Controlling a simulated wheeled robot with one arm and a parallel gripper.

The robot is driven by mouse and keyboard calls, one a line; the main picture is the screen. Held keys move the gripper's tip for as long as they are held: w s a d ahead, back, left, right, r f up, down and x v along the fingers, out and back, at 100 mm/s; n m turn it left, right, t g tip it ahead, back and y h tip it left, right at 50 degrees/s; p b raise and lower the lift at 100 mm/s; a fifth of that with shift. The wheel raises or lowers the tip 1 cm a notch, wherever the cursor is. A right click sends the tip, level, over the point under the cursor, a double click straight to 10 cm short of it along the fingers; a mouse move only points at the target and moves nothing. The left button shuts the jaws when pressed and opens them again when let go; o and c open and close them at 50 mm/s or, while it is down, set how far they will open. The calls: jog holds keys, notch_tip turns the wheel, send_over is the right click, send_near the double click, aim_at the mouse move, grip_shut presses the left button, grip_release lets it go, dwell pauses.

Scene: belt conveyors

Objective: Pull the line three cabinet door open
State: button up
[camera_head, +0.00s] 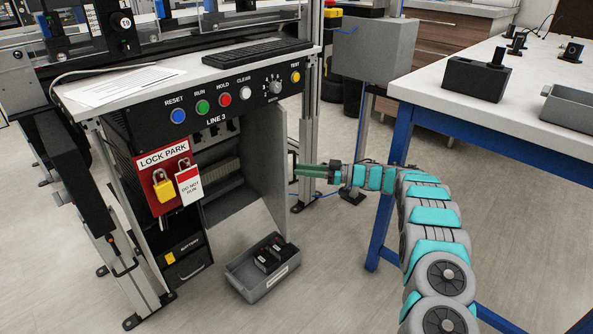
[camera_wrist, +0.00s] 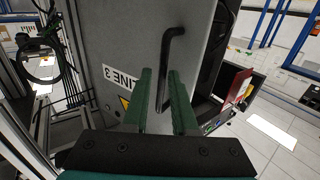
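The line three cabinet stands under the LINE 3 control panel (camera_head: 216,119) in the head view. Its grey door (camera_head: 268,150) stands swung out on the right side, and the inside of the cabinet (camera_head: 222,178) shows. In the wrist view the door's outer face (camera_wrist: 118,38) fills the middle, with an upside-down LINE 3 label (camera_wrist: 120,77) and a black bar handle (camera_wrist: 167,65). My gripper (camera_head: 297,171) is by the outer side of the door. Its green fingers (camera_wrist: 164,72) are apart, with the handle's lower part showing between them. Contact cannot be told.
A grey bin (camera_head: 245,284) with dark items sits on the floor before the cabinet. A lock board (camera_head: 163,160) with padlocks hangs at the left of the opening. Floor between is clear.

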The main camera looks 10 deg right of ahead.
jog(key=v, duration=0.4)
jog(key=shift+s+d, duration=0.15)
jog(key=shift+d, duration=0.25)
